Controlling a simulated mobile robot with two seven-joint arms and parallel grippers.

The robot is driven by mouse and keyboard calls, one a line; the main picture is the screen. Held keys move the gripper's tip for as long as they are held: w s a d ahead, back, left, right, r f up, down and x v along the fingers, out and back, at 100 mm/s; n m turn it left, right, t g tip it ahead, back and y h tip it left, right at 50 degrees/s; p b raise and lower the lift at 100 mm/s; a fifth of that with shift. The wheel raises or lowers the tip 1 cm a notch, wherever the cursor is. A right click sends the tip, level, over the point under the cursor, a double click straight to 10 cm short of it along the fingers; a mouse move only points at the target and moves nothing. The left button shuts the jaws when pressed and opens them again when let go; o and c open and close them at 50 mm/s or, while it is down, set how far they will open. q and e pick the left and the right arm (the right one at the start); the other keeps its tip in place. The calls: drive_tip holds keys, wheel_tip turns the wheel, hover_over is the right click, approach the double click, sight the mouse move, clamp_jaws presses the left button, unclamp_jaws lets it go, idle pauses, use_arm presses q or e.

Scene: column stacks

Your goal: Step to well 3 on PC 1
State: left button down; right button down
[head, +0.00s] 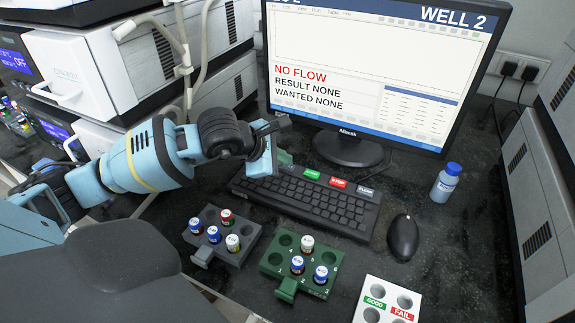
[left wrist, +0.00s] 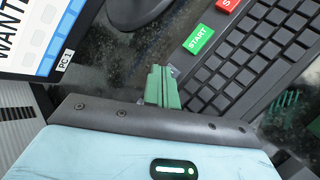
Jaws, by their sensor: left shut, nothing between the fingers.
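The monitor (head: 370,60) shows WELL 2, a red NO FLOW, RESULT NONE and WANTED NONE. In the left wrist view the monitor's edge carries a PC 1 label (left wrist: 66,62). The keyboard (head: 310,200) lies below it, with a green START key (head: 312,173), a red STOP key (head: 338,182) and a grey CLEAR key (head: 366,192). My left gripper (head: 284,157) is shut and empty, over the keyboard's far left end. Its green fingers (left wrist: 162,86) show beside the keys in the left wrist view, left of START; contact cannot be told. My right gripper is not in view.
A grey rack (head: 243,217) and a green rack (head: 268,262) hold capped vials. A white GOOD/FAIL block (head: 372,296) lies at front. A mouse (head: 403,237) and a blue-capped bottle (head: 446,182) stand right. Instrument stacks (head: 95,62) flank the bench.

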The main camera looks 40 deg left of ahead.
sight(283, 168)
use_arm(q)
drive_tip(key=shift+f, duration=0.1)
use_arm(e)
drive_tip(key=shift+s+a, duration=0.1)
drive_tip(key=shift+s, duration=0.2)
use_arm(q)
drive_tip(key=shift+r+p, duration=0.4)
drive_tip(key=shift+r, duration=0.45)
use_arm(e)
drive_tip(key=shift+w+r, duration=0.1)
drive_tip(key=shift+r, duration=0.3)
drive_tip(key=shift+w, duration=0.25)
